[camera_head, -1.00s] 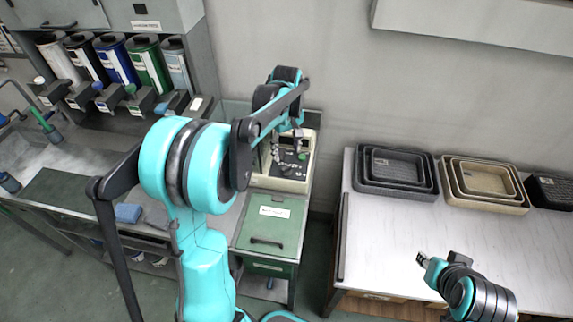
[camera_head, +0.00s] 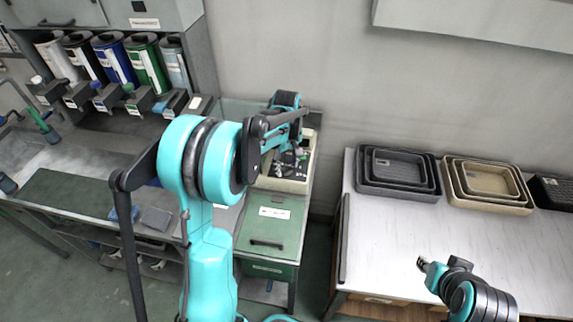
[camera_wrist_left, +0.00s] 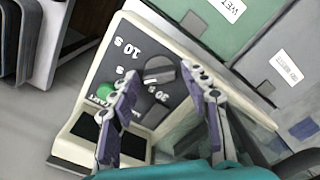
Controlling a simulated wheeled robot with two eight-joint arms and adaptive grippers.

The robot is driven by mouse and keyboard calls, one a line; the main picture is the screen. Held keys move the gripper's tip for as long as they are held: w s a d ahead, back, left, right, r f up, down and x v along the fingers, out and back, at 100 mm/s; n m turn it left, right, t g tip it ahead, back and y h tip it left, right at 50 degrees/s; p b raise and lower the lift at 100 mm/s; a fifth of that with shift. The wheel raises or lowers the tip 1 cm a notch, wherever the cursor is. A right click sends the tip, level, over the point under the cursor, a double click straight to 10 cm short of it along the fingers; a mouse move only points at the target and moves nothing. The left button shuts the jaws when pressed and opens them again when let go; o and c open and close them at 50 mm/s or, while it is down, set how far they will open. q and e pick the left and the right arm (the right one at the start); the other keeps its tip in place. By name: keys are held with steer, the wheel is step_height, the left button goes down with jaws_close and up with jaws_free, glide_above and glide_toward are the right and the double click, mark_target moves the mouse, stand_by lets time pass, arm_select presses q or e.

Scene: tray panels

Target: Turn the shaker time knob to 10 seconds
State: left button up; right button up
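The shaker (camera_head: 283,184) is a cream box with a dark panel, at the back of the left bench in the head view. In the left wrist view its panel (camera_wrist_left: 132,62) shows upside down, with "10 S" and "30 S" labels and a green START button (camera_wrist_left: 105,93). The dark time knob (camera_wrist_left: 159,73) sits near these labels; its exact setting is hard to read. My left gripper (camera_wrist_left: 163,73) is open, its fingertips on either side of the knob in the picture; I cannot tell if they touch. My right gripper (camera_head: 423,262) is small, above the white table.
A green lidded bin (camera_head: 270,222) labelled WET stands in front of the shaker. Colored canisters (camera_head: 115,58) line the back left. Grey trays (camera_head: 398,171) and beige trays (camera_head: 487,181) sit on the white table (camera_head: 385,240), whose front is clear.

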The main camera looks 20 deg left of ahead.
arm_select(q)
steer(key=c, duration=0.7)
steer(key=shift+o, duration=0.2)
steer(key=m, duration=0.4)
steer(key=shift+m, duration=2.6)
steer(key=o, duration=1.2)
steer(key=shift+c, duration=0.2)
